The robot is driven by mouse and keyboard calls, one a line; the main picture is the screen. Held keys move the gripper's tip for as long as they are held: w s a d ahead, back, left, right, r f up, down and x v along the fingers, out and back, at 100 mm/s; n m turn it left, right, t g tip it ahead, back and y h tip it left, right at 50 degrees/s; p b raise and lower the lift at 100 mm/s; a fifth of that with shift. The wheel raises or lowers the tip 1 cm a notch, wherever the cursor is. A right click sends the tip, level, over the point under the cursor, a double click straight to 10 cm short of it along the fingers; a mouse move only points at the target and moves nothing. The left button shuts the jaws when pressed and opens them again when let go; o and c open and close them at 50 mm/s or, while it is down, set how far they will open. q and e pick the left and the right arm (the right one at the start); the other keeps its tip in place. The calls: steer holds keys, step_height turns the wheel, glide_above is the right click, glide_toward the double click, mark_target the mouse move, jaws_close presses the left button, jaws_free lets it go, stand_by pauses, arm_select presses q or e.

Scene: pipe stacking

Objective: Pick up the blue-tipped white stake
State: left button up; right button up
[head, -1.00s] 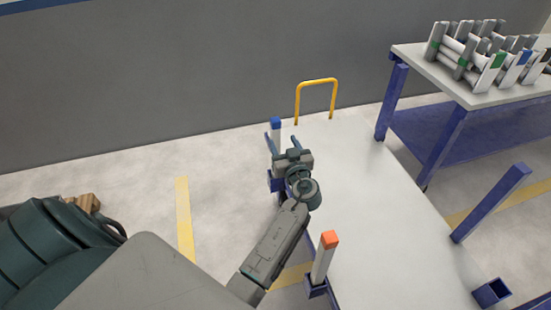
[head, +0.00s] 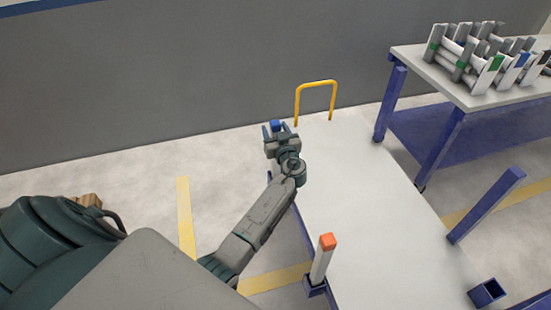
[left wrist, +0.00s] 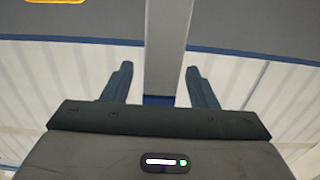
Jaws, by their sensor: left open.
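The blue-tipped white stake (head: 276,126) stands at the far left corner of the flat white cart. In the head view only its blue tip shows; my left gripper hides its shaft. My left gripper (head: 276,130) is open, with one finger on each side of the stake. In the left wrist view, which looks upside down, the pale shaft (left wrist: 165,45) runs between the open fingers (left wrist: 158,78), with dark blue at its lower end. A gap shows on both sides of the shaft. My right gripper is out of view.
An orange-tipped white stake (head: 322,258) stands in a blue socket at the cart's near left side. A yellow handle (head: 315,84) rises at the cart's far end. The cart deck (head: 370,220) is bare. A table (head: 425,68) with racked pipes stands at right.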

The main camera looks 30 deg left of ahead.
arm_select(q)
jaws_close()
step_height(320, 180, up, 11)
steer(key=shift+r+p, duration=0.15)
steer(key=shift+p, duration=0.3)
step_height(320, 180, up, 9)
steer(key=p, duration=0.4)
stand_by(0.4)
steer(key=shift+f, duration=0.25)
